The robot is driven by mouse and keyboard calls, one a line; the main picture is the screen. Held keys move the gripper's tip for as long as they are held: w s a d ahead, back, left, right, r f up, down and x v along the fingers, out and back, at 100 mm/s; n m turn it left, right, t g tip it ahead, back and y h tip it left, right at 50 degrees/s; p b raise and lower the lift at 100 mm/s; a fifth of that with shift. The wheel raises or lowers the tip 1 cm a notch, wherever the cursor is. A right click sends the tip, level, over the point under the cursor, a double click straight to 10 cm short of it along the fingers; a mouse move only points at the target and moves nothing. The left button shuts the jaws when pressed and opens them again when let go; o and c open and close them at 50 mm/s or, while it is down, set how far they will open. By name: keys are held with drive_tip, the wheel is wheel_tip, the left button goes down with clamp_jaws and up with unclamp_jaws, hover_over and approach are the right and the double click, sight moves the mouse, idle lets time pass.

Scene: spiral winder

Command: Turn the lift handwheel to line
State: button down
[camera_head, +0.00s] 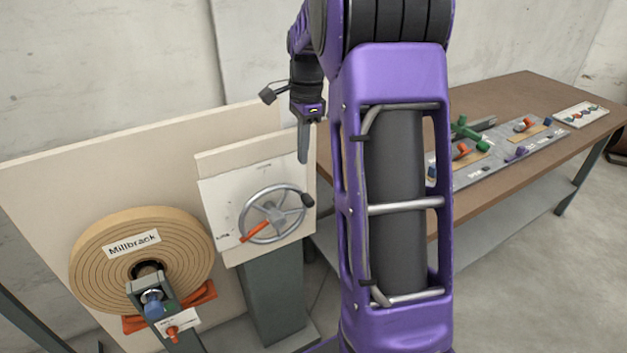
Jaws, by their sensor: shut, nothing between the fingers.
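The lift handwheel (272,214) is a grey metal spoked wheel on a cream panel (225,190) atop a dark green pedestal. A dark knob (307,200) stands at its right rim. An orange pointer (255,231) lies at its lower left. Small marks and lettering are on the panel around the wheel, too small to read. My gripper (303,158) points down, above and right of the wheel in the picture, in front of the panel's upper right edge. It is shut and empty, and appears apart from the wheel.
A large tan spiral roll labelled Millbrack (140,262) stands at left, with a blue knob (153,305) in front. A brown workbench (500,100) at right carries a grey fixture plate with coloured parts and a white tray (582,114). My purple arm hides the middle of the view.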

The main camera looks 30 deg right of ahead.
sight(309, 198)
drive_tip(key=shift+n+h, duration=0.6)
drive_tip(key=f, duration=0.4)
drive_tip(key=d+f+b, duration=0.1)
drive_tip(key=f, duration=0.3)
drive_tip(key=f+b, duration=0.1)
drive_tip(key=f, duration=0.3)
drive_tip(key=shift+w+d, duration=0.15)
drive_tip(key=shift+w, duration=0.2)
drive_tip(key=shift+d+f, duration=0.25)
drive_tip(key=shift+f, duration=0.4)
drive_tip(key=shift+r, duration=0.1)
